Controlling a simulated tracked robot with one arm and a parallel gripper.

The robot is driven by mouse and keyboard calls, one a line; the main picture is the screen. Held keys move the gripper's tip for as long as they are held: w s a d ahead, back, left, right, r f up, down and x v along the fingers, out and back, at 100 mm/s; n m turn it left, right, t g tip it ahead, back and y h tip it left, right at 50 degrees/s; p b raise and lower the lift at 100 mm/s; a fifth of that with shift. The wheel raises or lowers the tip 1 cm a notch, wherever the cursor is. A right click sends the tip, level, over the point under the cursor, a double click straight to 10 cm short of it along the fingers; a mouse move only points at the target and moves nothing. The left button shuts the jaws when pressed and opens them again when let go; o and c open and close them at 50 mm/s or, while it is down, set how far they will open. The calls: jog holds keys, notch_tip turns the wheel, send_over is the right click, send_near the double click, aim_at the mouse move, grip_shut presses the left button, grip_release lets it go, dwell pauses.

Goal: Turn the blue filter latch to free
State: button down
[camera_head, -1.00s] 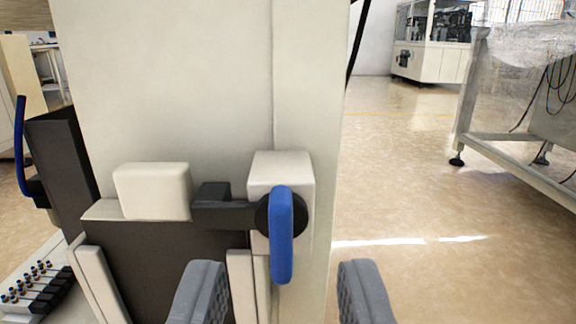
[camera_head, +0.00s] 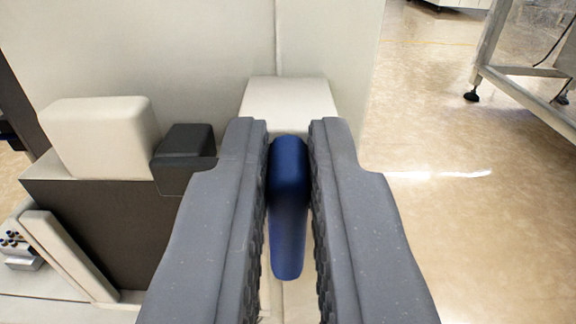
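The blue filter latch handle (camera_head: 288,205) is in the middle of the view, its long side running up and down the picture. My gripper (camera_head: 289,150) has one grey finger on each side of it, and the fingers are closed in on the handle, with little or no gap at its upper part. Behind the handle is a cream block (camera_head: 290,97) on the machine's cream panel (camera_head: 200,45). The handle's pivot and most of the dark bar beside it are hidden by the fingers.
A rounded cream block (camera_head: 100,138) and a small dark block (camera_head: 185,150) stand left of my gripper, above a dark brown box (camera_head: 105,225). Open floor (camera_head: 460,230) lies to the right, with a metal frame stand (camera_head: 525,95) farther back.

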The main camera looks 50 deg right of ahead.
jog(key=shift+a, duration=0.15)
jog(key=shift+s+d+f+m+b, duration=0.45)
jog(key=shift+m+b, duration=0.55)
jog(key=shift+m, duration=1.95)
jog(key=shift+s+d+f+m+b, duration=0.45)
jog(key=shift+m+b, duration=0.6)
jog(key=shift+m, duration=1.95)
jog(key=shift+s+d+f+m+b, duration=0.3)
jog(key=shift+f+m+b, duration=0.5)
jog(key=shift+m, duration=2.15)
jog(key=shift+r+b, duration=0.3)
jog(key=shift+a, duration=0.1)
